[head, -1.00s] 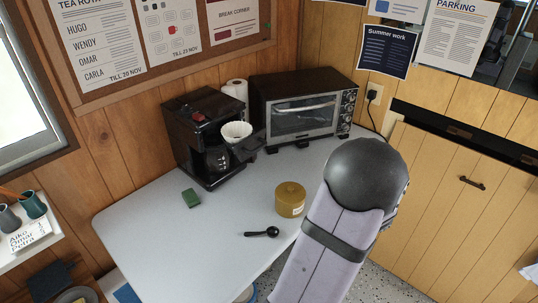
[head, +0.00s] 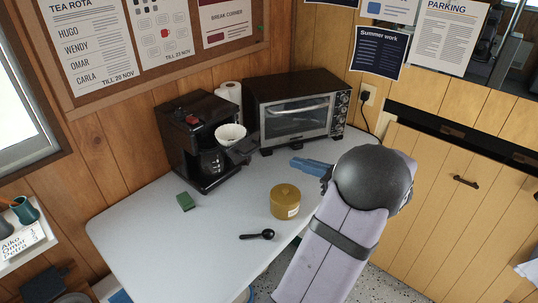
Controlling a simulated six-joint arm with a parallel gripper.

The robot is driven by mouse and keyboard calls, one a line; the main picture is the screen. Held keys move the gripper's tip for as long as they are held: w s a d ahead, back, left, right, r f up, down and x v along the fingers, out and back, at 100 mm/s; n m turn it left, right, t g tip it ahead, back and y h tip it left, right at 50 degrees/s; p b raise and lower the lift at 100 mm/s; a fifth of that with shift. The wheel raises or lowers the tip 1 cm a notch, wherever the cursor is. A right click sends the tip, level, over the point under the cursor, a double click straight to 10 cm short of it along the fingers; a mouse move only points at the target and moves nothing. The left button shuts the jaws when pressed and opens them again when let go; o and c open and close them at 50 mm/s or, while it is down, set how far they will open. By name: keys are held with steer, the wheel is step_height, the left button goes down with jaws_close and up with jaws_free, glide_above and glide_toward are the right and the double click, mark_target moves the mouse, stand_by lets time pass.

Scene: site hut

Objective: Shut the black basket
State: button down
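The black coffee maker (head: 190,125) stands at the back of the grey table. Its black basket (head: 243,152) is swung out to the right of the machine's body, with a white paper filter (head: 230,134) in it. A glass jug (head: 211,162) sits below, partly hidden. My gripper (head: 297,163), with blue fingers, is over the table in front of the toaster oven, to the right of the basket and apart from it. Its fingers point left toward the coffee maker. The gap between them is too small to make out, and I see nothing held.
A toaster oven (head: 297,112) stands behind my gripper, with a paper roll (head: 229,93) beside it. A mustard tin (head: 285,202), a black scoop (head: 257,235) and a green sponge (head: 185,202) lie nearer the front. The table between basket and gripper is clear.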

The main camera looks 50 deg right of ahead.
mark_target(223, 133)
steer(key=p+x, duration=0.3)
steer(key=x, duration=1.1)
steer(key=shift+f+p, duration=0.1)
steer(key=shift+p, duration=0.25)
steer(key=shift+w+a, duration=0.1)
steer(key=r+b+x, duration=0.1)
steer(key=x, duration=0.3)
steer(key=r+b+x, duration=0.1)
steer(key=x, duration=0.4)
steer(key=b+x, duration=0.1)
steer(key=x, duration=0.3)
steer(key=shift+w+r, duration=0.3)
steer(key=shift+w, duration=0.25)
steer(key=shift+r, duration=0.3)
steer(key=shift+r, duration=0.15)
steer(key=shift+s, duration=0.4)
steer(key=b+v, duration=0.2)
steer(key=v, duration=1.1)
steer(key=shift+s+f+b, duration=0.3)
steer(key=shift+b, duration=0.1)
